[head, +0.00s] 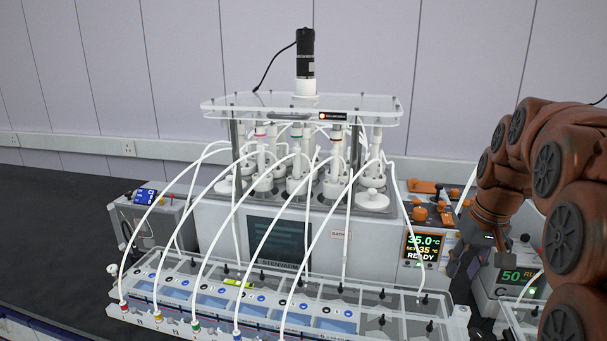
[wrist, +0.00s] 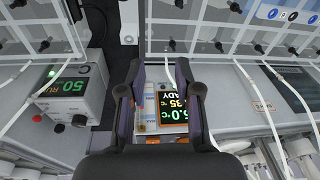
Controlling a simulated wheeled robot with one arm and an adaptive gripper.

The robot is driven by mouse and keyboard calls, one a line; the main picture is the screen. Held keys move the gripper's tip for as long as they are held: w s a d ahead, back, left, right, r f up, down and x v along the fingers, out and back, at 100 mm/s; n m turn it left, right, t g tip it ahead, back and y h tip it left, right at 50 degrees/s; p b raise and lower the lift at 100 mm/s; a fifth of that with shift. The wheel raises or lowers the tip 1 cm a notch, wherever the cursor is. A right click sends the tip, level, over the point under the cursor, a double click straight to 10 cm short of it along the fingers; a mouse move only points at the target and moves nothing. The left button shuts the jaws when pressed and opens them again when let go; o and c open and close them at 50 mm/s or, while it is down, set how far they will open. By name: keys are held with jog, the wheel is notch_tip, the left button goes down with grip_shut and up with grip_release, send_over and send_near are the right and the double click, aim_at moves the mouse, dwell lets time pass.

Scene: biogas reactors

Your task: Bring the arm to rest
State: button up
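My arm comes in from the right in the head view, with rust-brown links bent downward. My gripper (wrist: 162,75) shows in the wrist view as two dark fingers standing apart, with nothing held between them. In the head view the gripper (head: 466,264) is small and dark, partly lost against the equipment behind it, to the right of the temperature display (head: 422,246). Through the gap between the fingers the wrist view shows the same lit display (wrist: 174,114) and a pale panel beside it. I cannot tell the exact distance from the fingers to these surfaces.
The reactor stand (head: 300,105) holds several white-capped vessels. A clear rack (head: 395,318) with several white tubes runs along the front. A control box (head: 505,283) with a green reading stands close to my arm, also in the wrist view (wrist: 72,92). Dark bench (head: 60,215) lies clear at left.

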jog(key=s+a+f+g, duration=0.1)
jog(key=s+a+f, duration=0.3)
jog(key=s, duration=0.5)
jog(key=s+a+f+n+g, duration=0.1)
jog(key=s+a+f, duration=0.3)
jog(key=s+a, duration=0.3)
jog(key=s+a+f+n+g, duration=0.1)
jog(key=s+a+f, duration=0.3)
jog(key=s, duration=0.7)
jog(key=shift+s+a+g+h, duration=0.15)
jog(key=shift+a+g+h, duration=0.15)
jog(key=shift+a, duration=0.9)
jog(key=shift+d, duration=0.1)
